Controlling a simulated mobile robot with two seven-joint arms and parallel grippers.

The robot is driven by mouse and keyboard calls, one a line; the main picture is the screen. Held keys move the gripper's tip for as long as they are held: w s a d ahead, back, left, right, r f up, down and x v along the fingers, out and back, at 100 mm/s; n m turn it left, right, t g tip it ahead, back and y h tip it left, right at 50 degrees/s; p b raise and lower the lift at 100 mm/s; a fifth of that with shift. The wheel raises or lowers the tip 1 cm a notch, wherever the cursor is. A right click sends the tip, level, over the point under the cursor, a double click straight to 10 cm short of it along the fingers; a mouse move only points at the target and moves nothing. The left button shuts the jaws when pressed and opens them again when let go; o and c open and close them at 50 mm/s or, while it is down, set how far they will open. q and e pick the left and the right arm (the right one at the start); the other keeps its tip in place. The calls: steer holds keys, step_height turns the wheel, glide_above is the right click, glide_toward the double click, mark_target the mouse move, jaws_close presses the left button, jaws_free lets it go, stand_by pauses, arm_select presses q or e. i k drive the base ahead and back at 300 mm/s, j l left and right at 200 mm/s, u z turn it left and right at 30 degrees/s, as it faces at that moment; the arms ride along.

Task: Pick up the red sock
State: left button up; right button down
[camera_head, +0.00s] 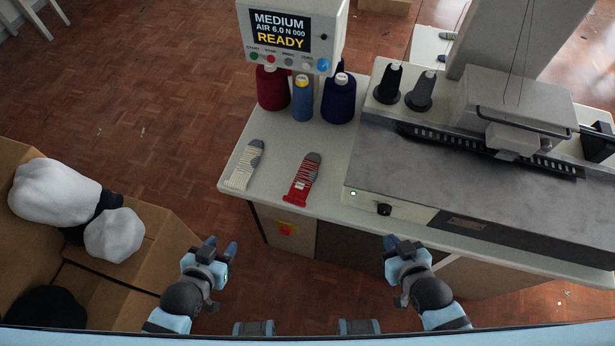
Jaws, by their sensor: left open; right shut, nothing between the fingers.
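The red sock (301,182) is striped red and white with a grey end. It lies flat on the light worktop, left of the machine. My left gripper (220,247) is open and empty, in front of the table's left end and apart from the sock. My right gripper (391,241) is shut and empty, in front of the table edge below the machine's black knob. Neither gripper touches the sock, and nothing covers it.
A cream sock (245,164) lies left of the red one. Thread cones, including a dark red one (272,88), stand behind under a display box (292,32). The grey machine (480,180) fills the right. A cardboard box (150,245) with white and black items stands left.

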mark_target(308, 173)
steer(key=u, duration=0.8)
steer(key=k+l+u, duration=0.25)
steer(key=u, duration=0.2)
steer(key=k+l+u, duration=0.15)
steer(key=u, duration=0.3)
steer(key=k+l, duration=0.1)
steer(key=k, duration=0.75)
steer(key=i, duration=0.55)
